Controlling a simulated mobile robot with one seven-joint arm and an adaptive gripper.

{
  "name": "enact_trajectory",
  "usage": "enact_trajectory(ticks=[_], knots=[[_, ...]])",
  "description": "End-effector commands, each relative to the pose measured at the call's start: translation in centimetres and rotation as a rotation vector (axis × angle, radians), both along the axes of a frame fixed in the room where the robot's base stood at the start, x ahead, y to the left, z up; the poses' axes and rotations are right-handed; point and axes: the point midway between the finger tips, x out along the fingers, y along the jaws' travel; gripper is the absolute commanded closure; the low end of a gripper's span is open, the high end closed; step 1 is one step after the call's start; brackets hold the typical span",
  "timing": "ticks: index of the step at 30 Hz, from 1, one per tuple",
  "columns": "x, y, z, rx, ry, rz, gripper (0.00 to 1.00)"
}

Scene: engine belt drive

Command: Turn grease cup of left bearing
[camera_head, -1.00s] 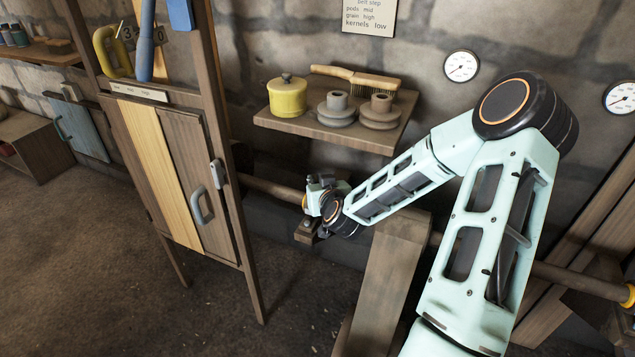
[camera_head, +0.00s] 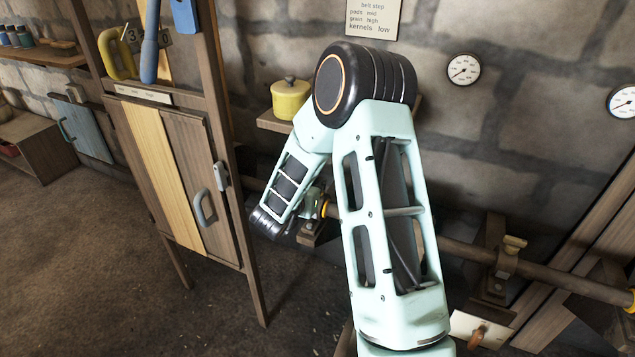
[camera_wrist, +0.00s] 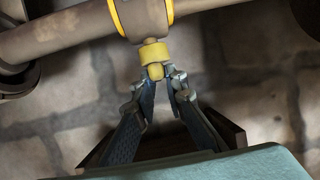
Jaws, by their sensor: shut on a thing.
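The left bearing (camera_wrist: 143,18) shows in the wrist view as a brown collar with a yellow ring around a horizontal shaft (camera_wrist: 75,32). Its yellow grease cup (camera_wrist: 153,52) sticks out from the collar, with a small knob at its end. My gripper (camera_wrist: 158,74) is shut on the grease cup, its fingertips on both sides of the knob. In the head view my gripper (camera_head: 310,203) is small and partly hidden by my arm, beside the yellow ring on the shaft. The grease cup cannot be made out there.
A wooden cabinet (camera_head: 180,180) stands left of my arm. A shelf (camera_head: 272,122) with a yellow pot (camera_head: 290,98) is behind it, partly covered. To the right, another bearing (camera_head: 495,283) carries the shaft (camera_head: 555,276). Gauges (camera_head: 463,69) hang on the stone wall.

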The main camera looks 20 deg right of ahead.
Motion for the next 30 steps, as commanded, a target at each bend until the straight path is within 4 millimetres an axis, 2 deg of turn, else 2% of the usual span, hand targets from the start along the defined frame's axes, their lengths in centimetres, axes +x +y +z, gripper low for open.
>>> enact_trajectory(ticks=[1, 15, 30], knots=[[0.18, 0.45, 0.09, 0.002, 0.002, -0.03, 1.0], [0.55, 0.57, -0.03, 0.005, 0.003, -0.406, 1.0], [0.62, 0.49, -0.36, 0.005, 0.005, -0.565, 1.0]])
